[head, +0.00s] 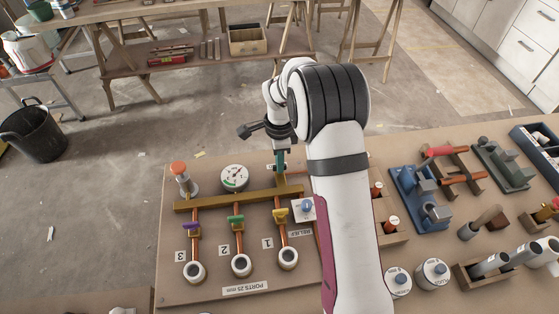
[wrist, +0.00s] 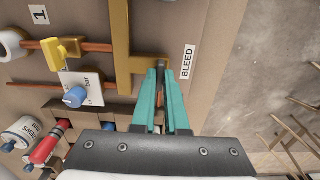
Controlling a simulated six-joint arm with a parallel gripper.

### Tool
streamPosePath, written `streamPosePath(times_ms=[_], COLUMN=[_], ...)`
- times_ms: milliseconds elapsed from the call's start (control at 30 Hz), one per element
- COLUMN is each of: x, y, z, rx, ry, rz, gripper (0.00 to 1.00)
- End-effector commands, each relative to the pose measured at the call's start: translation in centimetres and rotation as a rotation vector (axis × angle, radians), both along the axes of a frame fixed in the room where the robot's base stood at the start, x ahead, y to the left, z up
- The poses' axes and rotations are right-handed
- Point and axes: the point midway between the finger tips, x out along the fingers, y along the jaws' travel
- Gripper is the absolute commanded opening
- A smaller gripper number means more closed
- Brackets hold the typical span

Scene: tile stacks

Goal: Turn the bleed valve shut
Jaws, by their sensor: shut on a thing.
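The bleed valve (wrist: 163,63) sits at the end of the brass manifold bar (wrist: 122,45), beside the BLEED label (wrist: 188,62) in the wrist view. Only a small dark part of it shows past the fingertips; its handle is mostly hidden. My gripper (wrist: 160,78), with teal fingers, is shut on the bleed valve. In the head view my gripper (head: 280,163) reaches down at the right end of the brass bar (head: 240,198), and my arm covers the area to its right. The valve's turn angle cannot be told.
Purple (head: 191,226), green (head: 236,222) and yellow (head: 281,215) handles sit on copper pipes below the bar. A gauge (head: 234,178) and an orange-topped fitting (head: 180,170) stand behind it. The blue relief knob (wrist: 75,97) is close by. Tools crowd the bench's right side.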

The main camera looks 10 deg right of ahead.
Motion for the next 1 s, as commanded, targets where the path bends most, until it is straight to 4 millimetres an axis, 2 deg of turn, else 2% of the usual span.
streamPosePath(times_ms=[33, 67, 100, 200, 233, 567, 667, 900, 1000], x=[0.0, 0.0, 0.0, 0.0, 0.0, 0.0, 0.1, 0.1, 0.1], y=[-0.1, -0.1, -0.1, -0.1, -0.1, 0.0, 0.0, 0.0, 0.0], z=[0.0, 0.0, 0.0, 0.0, 0.0, 0.5, 2.4, 10.0, 12.7], rx=[-0.001, -0.001, -0.001, -0.001, -0.001, 0.0, 0.0, 0.0, 0.0], ry=[-0.002, -0.002, -0.001, -0.001, -0.001, -0.001, -0.004, -0.006, -0.005], rz=[-0.001, -0.001, -0.001, 0.0, 0.0, 0.0, 0.0, -0.001, -0.001], gripper=[0.0, 0.13, 0.2, 0.38, 0.41, 0.41, 0.41, 0.41, 0.41])
